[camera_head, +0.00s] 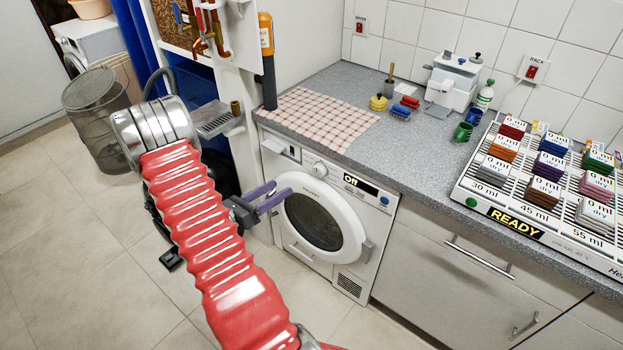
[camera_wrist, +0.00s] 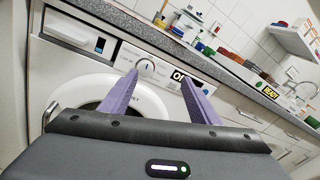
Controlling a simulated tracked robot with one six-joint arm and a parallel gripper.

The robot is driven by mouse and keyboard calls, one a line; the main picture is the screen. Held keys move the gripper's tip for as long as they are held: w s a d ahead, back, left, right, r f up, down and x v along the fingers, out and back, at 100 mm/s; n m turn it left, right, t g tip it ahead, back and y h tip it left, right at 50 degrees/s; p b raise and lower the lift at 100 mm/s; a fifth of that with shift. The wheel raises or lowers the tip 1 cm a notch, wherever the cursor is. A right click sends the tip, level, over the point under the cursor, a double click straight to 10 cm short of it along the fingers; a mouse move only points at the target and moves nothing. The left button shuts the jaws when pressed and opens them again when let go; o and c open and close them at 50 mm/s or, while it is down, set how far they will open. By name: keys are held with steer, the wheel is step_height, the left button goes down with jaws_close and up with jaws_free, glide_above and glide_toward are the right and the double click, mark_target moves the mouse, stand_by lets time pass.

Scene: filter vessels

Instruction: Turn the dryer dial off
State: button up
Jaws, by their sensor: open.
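The white dryer (camera_head: 376,235) stands under the grey counter, its round door (camera_head: 318,222) shut. In the wrist view the dial (camera_wrist: 146,66) has a dark vertical mark and shows between the fingertips, nearer the left one. The display (camera_wrist: 180,76) is partly hidden by the right finger there. My gripper (camera_head: 282,189) has purple fingers, spread and empty, in front of the dryer. The wrist view also shows my gripper (camera_wrist: 160,77), apart from the dial as far as I can tell.
A checked cloth (camera_head: 318,115) lies on the counter (camera_head: 400,140) above the dryer. A rack (camera_head: 480,190) with labelled coloured blocks and a "READY" display stands at right. A white shelf unit (camera_head: 220,75) is left of the dryer. The floor in front is mostly clear.

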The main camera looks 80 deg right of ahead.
steer(key=w+a+r+m+t+y, duration=0.25)
steer(key=a+r+m+y, duration=0.5)
steer(key=a+r, duration=0.6)
steer(key=w+a+r+m+t+y, duration=0.1)
steer(key=a+r+m+t+y, duration=0.1)
steer(key=a, duration=1)
steer(key=w+a+r+m+t+y, duration=0.2)
steer(key=a+t, duration=0.4)
steer(key=a, duration=0.5)
steer(key=w+a+r+m+t+y, duration=0.1)
steer(key=a+r+m+t+y, duration=0.2)
steer(key=a, duration=0.9)
step_height(320, 180, up, 3)
steer(key=shift+w+a+r+m+t, duration=0.1)
steer(key=shift+w+a+m+t, duration=0.4)
steer(key=shift+t, duration=0.35)
steer(key=shift+s+d+y, duration=0.1)
steer(key=shift+d+y, duration=0.05)
steer(key=shift+y, duration=0.1)
steer(key=shift+c, duration=0.7)
